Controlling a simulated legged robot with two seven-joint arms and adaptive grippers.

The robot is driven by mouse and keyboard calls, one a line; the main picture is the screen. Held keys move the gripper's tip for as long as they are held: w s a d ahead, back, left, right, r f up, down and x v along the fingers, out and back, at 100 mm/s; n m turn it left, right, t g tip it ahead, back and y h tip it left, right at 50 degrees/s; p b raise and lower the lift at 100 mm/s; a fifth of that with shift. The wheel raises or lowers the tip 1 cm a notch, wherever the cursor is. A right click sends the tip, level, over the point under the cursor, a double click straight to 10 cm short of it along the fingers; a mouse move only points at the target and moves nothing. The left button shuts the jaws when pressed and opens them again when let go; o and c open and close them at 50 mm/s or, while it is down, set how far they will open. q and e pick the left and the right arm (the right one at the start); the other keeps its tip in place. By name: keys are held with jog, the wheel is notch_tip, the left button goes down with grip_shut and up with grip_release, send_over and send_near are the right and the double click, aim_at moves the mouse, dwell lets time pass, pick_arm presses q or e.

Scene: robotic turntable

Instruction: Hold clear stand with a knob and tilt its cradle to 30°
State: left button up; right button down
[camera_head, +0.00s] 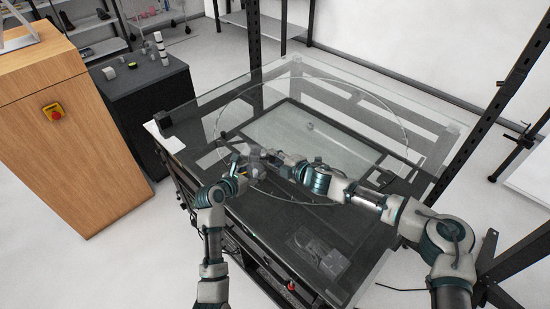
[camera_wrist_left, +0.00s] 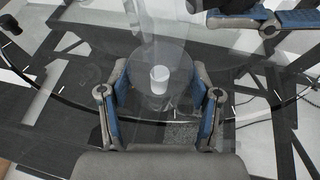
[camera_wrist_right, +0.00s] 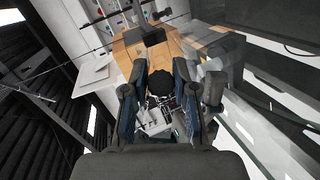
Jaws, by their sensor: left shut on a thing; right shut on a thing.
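The clear stand (camera_head: 256,157) is on the glass turntable (camera_head: 222,120), near its front edge. It is small and see-through, so its cradle and tilt angle cannot be read. In the left wrist view, its clear round part (camera_wrist_left: 160,55) with a white cylinder (camera_wrist_left: 160,79) lies between the fingers of my left gripper (camera_wrist_left: 161,100), which is shut on the stand. My right gripper (camera_head: 279,161) comes from the right side of the stand. In the right wrist view, a dark round knob (camera_wrist_right: 160,82) sits between its fingers (camera_wrist_right: 160,88), and it is shut on that knob.
A dark cabinet (camera_head: 150,92) with small items and a wooden cabinet (camera_head: 70,150) with a red button stand left. Black posts (camera_head: 500,105) rise at the right. The glass behind the stand is largely clear. A grey device (camera_head: 320,255) shows near the front.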

pick_arm(q)
jog(key=shift+d+f, duration=0.1)
jog(key=shift+f, duration=0.25)
pick_arm(e)
jog(key=shift+s+a+f, duration=0.1)
jog(key=shift+a+f, duration=0.05)
jog(key=shift+f, duration=0.1)
jog(key=c, duration=1)
grip_release()
jog(key=shift+o, duration=0.5)
jog(key=shift+a+r, duration=0.1)
jog(key=shift+d+r, duration=0.1)
jog(key=shift+d, duration=0.15)
jog(key=v, duration=1.1)
jog(key=shift+s, duration=0.25)
jog(key=shift+d, duration=0.15)
